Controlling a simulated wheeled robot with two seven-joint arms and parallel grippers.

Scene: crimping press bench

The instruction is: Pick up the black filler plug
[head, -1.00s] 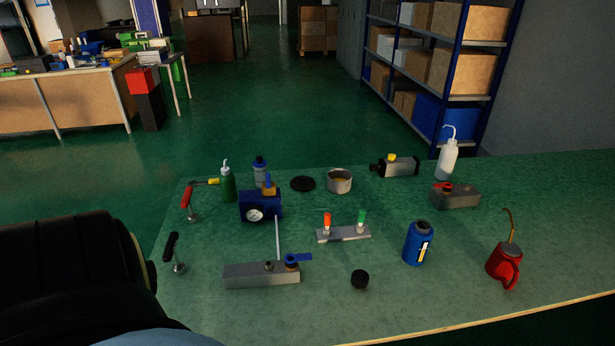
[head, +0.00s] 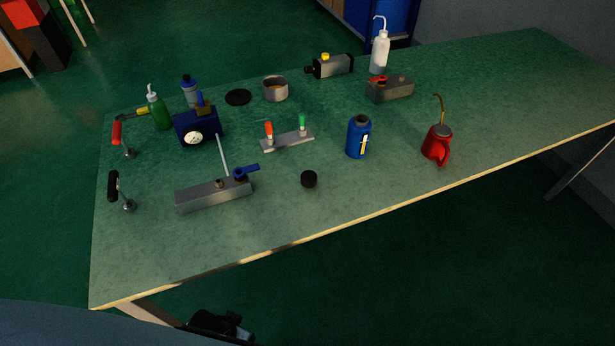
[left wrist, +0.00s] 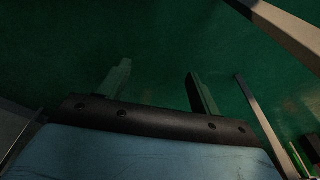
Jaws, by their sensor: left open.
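The cap does not show in that view. A dark part below the bench edge in the head view is unclear. My right gripper is not in view.
A red oil can (head: 437,144), a bracket with red and green tips (head: 287,140) and a blue gauge pump (head: 198,127) stand around. A black disc (head: 238,97) lies beside a metal pot (head: 275,90). The bench's right part is clear.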

